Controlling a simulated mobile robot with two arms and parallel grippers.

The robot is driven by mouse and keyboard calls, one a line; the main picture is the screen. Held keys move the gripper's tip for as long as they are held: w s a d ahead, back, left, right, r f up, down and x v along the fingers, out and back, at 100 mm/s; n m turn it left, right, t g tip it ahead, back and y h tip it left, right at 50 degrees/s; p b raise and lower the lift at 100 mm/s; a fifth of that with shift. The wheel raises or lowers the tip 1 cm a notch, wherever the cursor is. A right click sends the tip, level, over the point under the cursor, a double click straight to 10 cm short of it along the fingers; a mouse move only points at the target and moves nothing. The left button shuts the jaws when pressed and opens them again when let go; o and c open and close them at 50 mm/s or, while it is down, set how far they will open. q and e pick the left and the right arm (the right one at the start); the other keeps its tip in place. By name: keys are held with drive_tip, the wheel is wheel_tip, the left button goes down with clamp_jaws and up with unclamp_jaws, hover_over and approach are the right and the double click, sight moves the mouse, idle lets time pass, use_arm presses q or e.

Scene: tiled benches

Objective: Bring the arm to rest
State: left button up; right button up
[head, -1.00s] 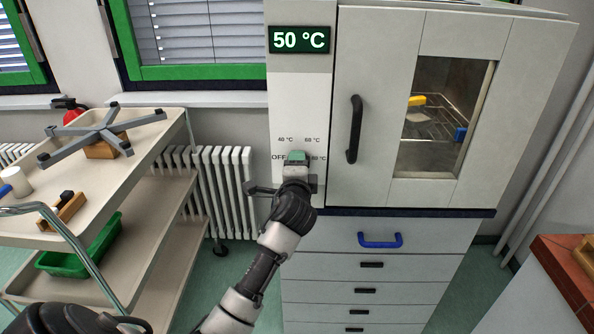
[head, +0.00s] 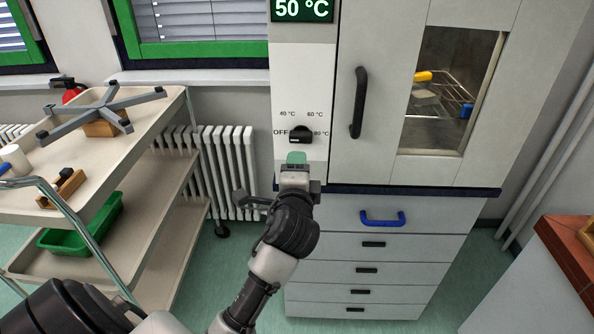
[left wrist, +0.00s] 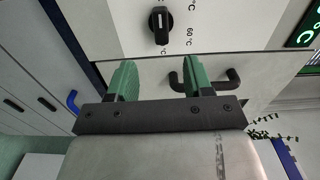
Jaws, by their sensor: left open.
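My left gripper (head: 296,160) is open and empty in front of the oven cabinet (head: 303,75), just below its black temperature knob (head: 301,135). In the left wrist view its two green fingertips (left wrist: 157,80) stand apart with nothing between them. The knob also shows in the left wrist view (left wrist: 160,25), clear of the fingers. The display (head: 302,9) reads 50 °C. The oven door with its black handle (head: 358,102) is shut. My right gripper is not in view.
A trolley (head: 150,185) with a grey stand (head: 103,112) and a green tray (head: 85,224) is at the left. Drawers with a blue handle (head: 382,219) are under the oven. A red-tiled bench (head: 570,262) is at the right. A radiator (head: 228,165) is behind.

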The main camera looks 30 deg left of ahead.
use_arm(q)
drive_tip(key=w+d+f+g+h, duration=0.1)
drive_tip(key=d+f+g+h, duration=0.15)
drive_tip(key=f, duration=0.95)
drive_tip(key=w+d+f+g+h, duration=0.1)
drive_tip(key=d+f+h, duration=0.15)
drive_tip(key=f, duration=0.95)
drive_tip(key=s+d+f+n+g+h, duration=0.15)
drive_tip(key=s+f, duration=0.25)
drive_tip(key=f, duration=0.5)
drive_tip(key=s+f+n+g+h, duration=0.1)
drive_tip(key=s+f+g, duration=0.1)
drive_tip(key=s+f, duration=0.5)
drive_tip(key=s+d+f+n+g+h, duration=0.1)
drive_tip(key=s+d+f+n+g, duration=0.15)
drive_tip(key=s+f, duration=1.1)
drive_tip(key=s+f+n+g, duration=0.1)
drive_tip(key=s+f, duration=0.2)
drive_tip(key=s, duration=0.4)
drive_tip(key=s+f+n+g, duration=0.1)
drive_tip(key=s+f+g, duration=0.1)
drive_tip(key=s, duration=0.4)
drive_tip(key=s+f+n+g+h, duration=0.1)
drive_tip(key=s+f+n, duration=0.1)
drive_tip(key=s+f, duration=0.2)
drive_tip(key=s, duration=0.3)
drive_tip(key=shift+s+a+f+g, duration=0.3)
drive_tip(key=shift+a+f+g, duration=0.05)
drive_tip(key=shift+f, duration=0.05)
